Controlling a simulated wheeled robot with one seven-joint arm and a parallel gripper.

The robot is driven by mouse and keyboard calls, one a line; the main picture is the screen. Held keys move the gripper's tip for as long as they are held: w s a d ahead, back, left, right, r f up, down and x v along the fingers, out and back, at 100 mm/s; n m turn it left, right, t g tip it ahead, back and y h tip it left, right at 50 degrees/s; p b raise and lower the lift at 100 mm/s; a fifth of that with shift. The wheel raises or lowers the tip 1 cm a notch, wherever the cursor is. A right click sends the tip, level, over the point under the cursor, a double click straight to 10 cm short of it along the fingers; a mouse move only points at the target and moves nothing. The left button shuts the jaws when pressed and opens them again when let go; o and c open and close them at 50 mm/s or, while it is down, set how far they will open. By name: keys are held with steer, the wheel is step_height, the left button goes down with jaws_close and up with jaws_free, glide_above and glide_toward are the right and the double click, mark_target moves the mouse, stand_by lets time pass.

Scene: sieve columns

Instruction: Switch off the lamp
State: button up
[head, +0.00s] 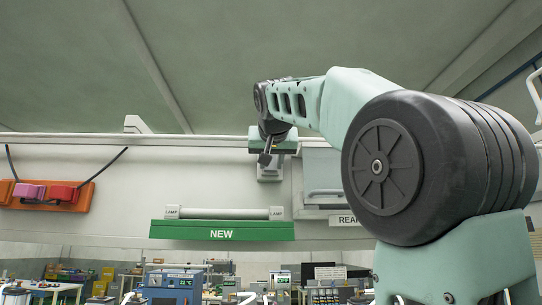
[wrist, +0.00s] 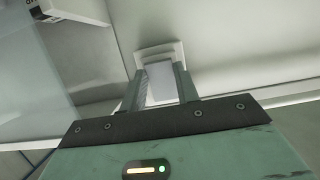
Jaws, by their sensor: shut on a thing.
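A white block (wrist: 162,82) stands out from a pale wall plate (wrist: 172,52) in the wrist view; it looks like a switch. My gripper (wrist: 161,72) has one finger on each side of the block and is shut on it. In the head view my gripper (head: 265,160) is at the wall, in front of the pale plate (head: 270,174), and hides most of the block. A pale tube (head: 225,213) with end pieces marked LAMP lies above a green sign reading NEW (head: 222,231). I cannot tell whether the tube is lit.
An orange rack (head: 50,195) with pink and red items is on the wall at left. A pale box (head: 322,175) is close to the right of my gripper. Benches with equipment (head: 185,280) stand below and beyond.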

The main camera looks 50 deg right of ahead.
steer(key=o, duration=1)
steer(key=b+v, duration=0.4)
steer(key=v, duration=1.3)
steer(key=shift+s+a, duration=0.1)
steer(key=shift+a, duration=0.15)
